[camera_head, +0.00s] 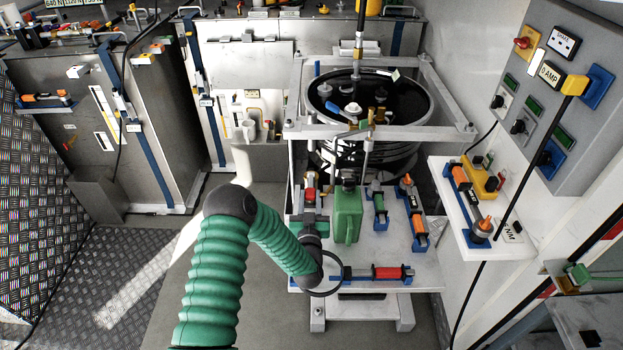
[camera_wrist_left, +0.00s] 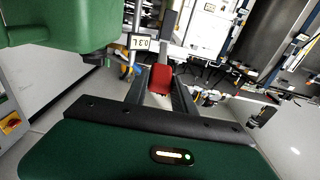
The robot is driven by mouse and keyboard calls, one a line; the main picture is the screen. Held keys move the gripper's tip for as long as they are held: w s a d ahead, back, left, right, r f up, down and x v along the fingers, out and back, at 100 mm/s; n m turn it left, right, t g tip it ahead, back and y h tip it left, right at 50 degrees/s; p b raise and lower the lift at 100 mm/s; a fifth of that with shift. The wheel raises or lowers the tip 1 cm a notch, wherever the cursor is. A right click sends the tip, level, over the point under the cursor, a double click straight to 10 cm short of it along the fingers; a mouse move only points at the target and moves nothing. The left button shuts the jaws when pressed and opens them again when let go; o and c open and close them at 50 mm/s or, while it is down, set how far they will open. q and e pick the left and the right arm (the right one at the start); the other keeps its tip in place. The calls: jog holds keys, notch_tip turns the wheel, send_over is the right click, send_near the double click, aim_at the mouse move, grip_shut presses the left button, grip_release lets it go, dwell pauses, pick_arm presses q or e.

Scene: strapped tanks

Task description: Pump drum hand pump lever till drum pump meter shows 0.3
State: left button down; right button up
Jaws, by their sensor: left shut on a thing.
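My left gripper (camera_head: 310,208) is at the left side of the white bench in front of the drum. It also shows in the left wrist view (camera_wrist_left: 160,92), with its two dark fingers shut on a red grip (camera_wrist_left: 161,78). I take this to be the hand pump lever; its red part (camera_head: 311,181) shows just beyond the gripper in the head view. A small white meter display (camera_wrist_left: 139,43) stands beyond the fingers; its small, tilted digits look like 0.3 L. The black drum (camera_head: 402,97) stands behind, inside a white frame. My right gripper is not in view.
A green canister (camera_head: 347,215) stands close to the right of my left gripper. Tools with red and orange grips (camera_head: 390,272) lie on the bench (camera_head: 385,240). A wall shelf (camera_head: 452,213) and grey switch panel (camera_head: 575,60) are at the right. The floor at left is clear.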

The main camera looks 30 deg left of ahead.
pick_arm(q)
jog(key=shift+f, duration=0.15)
jog(key=shift+w+r, duration=0.1)
jog(key=shift+r, duration=0.35)
jog(key=shift+w+a+r+p, duration=0.15)
jog(key=shift+w+r+p, duration=0.05)
jog(key=shift+r+p, duration=0.25)
jog(key=shift+w+a+r+p, duration=0.2)
jog(key=shift+r+p, duration=0.1)
jog(key=shift+r, duration=0.2)
jog(key=shift+r, duration=0.25)
jog(key=c, duration=1)
grip_release()
jog(key=shift+f, duration=0.1)
jog(key=shift+o, duration=0.2)
